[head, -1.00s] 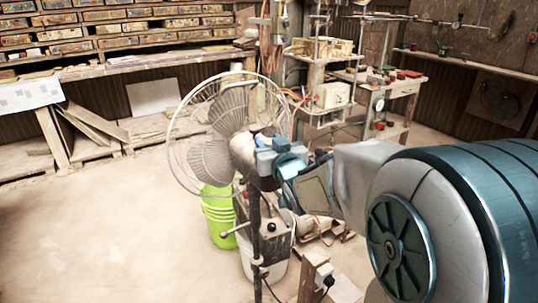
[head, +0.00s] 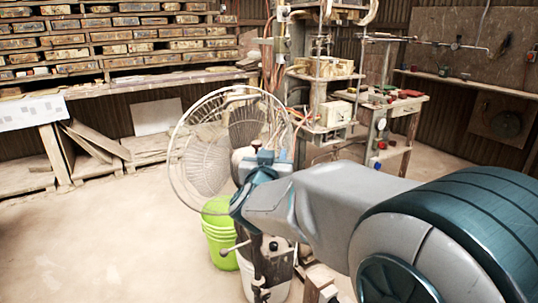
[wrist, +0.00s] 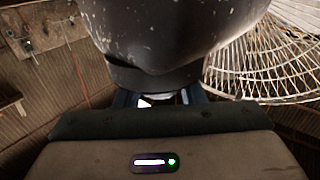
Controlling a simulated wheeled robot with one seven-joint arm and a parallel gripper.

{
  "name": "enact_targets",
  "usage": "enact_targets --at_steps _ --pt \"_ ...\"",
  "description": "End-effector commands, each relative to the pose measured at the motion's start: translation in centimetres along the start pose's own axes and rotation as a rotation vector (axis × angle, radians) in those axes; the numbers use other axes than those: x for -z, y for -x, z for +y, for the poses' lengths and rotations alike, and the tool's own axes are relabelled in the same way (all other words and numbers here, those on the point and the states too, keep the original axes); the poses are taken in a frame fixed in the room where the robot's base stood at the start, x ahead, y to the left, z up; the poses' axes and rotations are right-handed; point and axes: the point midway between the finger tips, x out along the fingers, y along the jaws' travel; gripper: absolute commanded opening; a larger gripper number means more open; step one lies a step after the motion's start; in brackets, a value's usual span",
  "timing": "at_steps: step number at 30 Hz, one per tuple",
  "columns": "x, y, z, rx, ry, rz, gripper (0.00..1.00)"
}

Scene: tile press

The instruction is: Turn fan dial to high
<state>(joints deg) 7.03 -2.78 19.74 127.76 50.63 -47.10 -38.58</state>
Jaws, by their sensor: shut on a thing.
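The fan (head: 198,165) stands on a dark pole left of my arm, its round wire cage facing left. Its grey, speckled motor housing (wrist: 175,35) fills the top middle of the wrist view. My gripper (head: 264,158) is at the back of the housing, its blue fingers close together. In the wrist view my gripper (wrist: 160,98) is just below the housing's edge, shut on a small part there. That part is at the dial's place, but it is mostly hidden, so the dial's setting cannot be read.
A lime green bucket (head: 219,240) and a white bucket stand by the fan's pole. A cluttered shelf stand (head: 332,116) is behind the fan. Racks of trays (head: 120,40) line the back left wall. The floor at the left is clear.

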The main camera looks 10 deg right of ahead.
Motion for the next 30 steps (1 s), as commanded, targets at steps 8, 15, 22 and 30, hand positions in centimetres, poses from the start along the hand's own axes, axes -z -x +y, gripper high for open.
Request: enact_targets --at_steps 8,15,22,30 --pt "0.4 -0.06 -0.2 -0.181 0.0 -0.001 0.13" --pt "0.36 -0.08 -0.25 -0.407 0.0 -0.002 0.13" --pt "0.37 -0.09 -0.16 -0.623 0.0 -0.001 0.13" --pt "0.38 -0.06 -0.05 -0.837 -0.001 0.001 0.13"
